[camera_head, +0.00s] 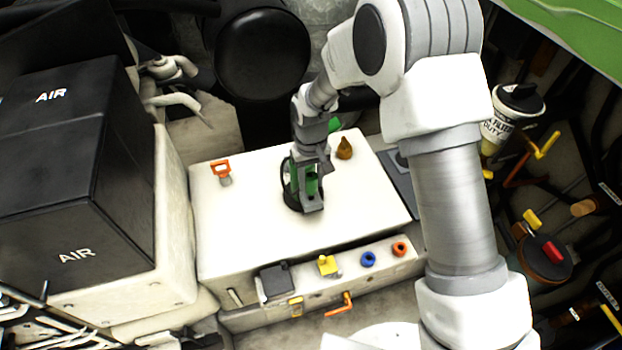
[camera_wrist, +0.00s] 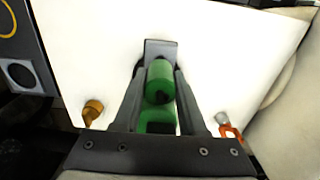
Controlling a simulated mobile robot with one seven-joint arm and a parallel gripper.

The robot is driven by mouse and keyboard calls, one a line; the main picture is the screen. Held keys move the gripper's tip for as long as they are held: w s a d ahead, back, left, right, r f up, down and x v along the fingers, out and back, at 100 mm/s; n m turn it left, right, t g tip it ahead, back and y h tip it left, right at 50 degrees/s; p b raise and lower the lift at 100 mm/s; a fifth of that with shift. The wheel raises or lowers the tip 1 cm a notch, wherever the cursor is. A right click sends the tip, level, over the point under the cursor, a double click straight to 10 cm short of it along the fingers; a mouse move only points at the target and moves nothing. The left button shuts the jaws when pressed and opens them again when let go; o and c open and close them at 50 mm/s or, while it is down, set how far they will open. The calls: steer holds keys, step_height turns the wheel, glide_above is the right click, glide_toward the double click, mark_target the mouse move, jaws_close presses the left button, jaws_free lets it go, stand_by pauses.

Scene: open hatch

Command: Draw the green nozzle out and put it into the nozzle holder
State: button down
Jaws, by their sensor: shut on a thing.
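My gripper (camera_head: 308,192) points down over the white box top and is shut on the green nozzle (camera_head: 312,182). In the wrist view the nozzle (camera_wrist: 160,82) shows as a green cylinder with a dark end between my gripper's fingers (camera_wrist: 160,95). A grey plate-like part shows just beyond it. A dark round shape lies around the fingers' lower end in the head view; I cannot tell whether the nozzle still sits in anything. I cannot identify the nozzle holder with certainty.
On the white box top (camera_head: 245,225) stand an orange handle (camera_head: 221,170) and a brown knob (camera_head: 344,148). Its front ledge carries a black block (camera_head: 276,282), a yellow fitting (camera_head: 327,265) and a blue ring (camera_head: 368,259). A tall black AIR box (camera_head: 75,190) stands at left.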

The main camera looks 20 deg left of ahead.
mark_target(311, 188)
steer(key=shift+f+b, duration=1.3)
steer(key=shift+f, duration=0.45)
steer(key=shift+c, duration=1.9)
jaws_free()
steer(key=shift+r, duration=0.1)
step_height(311, 188, up, 17)
steer(key=p, duration=0.2)
steer(key=shift+p, duration=0.35)
steer(key=shift+r, duration=0.1)
